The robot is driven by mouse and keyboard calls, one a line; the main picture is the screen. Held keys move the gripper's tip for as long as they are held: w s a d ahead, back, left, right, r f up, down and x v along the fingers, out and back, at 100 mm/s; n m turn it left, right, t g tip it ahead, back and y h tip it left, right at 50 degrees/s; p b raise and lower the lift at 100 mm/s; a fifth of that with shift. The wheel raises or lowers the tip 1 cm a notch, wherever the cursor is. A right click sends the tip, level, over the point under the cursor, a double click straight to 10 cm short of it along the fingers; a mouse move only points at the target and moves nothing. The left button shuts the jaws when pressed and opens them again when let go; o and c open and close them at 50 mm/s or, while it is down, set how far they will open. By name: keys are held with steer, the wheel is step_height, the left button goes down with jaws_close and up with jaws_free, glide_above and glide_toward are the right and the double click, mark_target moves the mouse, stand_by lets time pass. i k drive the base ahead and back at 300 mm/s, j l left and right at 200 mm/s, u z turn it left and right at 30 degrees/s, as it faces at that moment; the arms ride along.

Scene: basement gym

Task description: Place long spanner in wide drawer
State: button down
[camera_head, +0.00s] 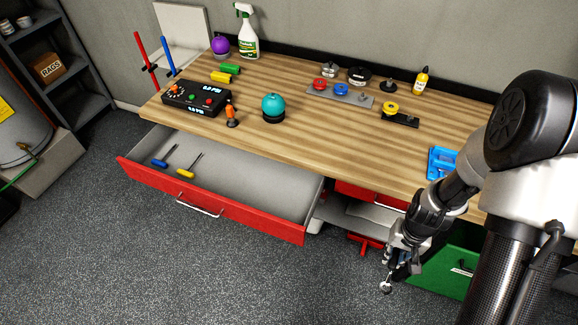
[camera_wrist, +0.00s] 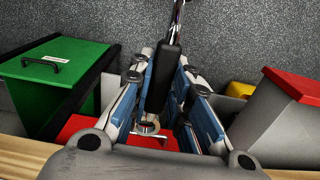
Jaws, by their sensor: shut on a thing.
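The wide drawer (camera_head: 250,222) is red-fronted with a grey inside and stands pulled open under the workbench in the head view. My gripper (camera_head: 402,252) is in front of the bench, to the right of the drawer and apart from it. In the wrist view my gripper (camera_wrist: 163,75) is shut on the long spanner (camera_wrist: 165,62), between its blue-padded fingers. The spanner shows a black grip and a shiny metal shaft running out of the top of the picture. In the head view only a small shiny end of the spanner (camera_head: 386,287) shows below the gripper.
Two screwdrivers, one blue-handled (camera_head: 160,162) and one yellow-handled (camera_head: 187,173), lie in the drawer's left part; its middle and right are clear. A green drawer (camera_head: 440,275) is beside my gripper. The wooden bench top (camera_head: 330,135) holds several objects, including a teal kettlebell-like ball (camera_head: 273,106).

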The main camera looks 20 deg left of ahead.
mark_target(226, 176)
steer(key=j+z, duration=0.1)
steer(key=j, duration=0.55)
steer(key=k+j+z, duration=0.1)
steer(key=j, duration=0.5)
steer(key=j+z, duration=0.1)
steer(key=j, duration=0.5)
steer(key=k+j+z, duration=0.2)
steer(key=j, duration=1)
steer(key=i+l, duration=0.35)
steer(key=i, duration=0.15)
steer(key=u, duration=0.05)
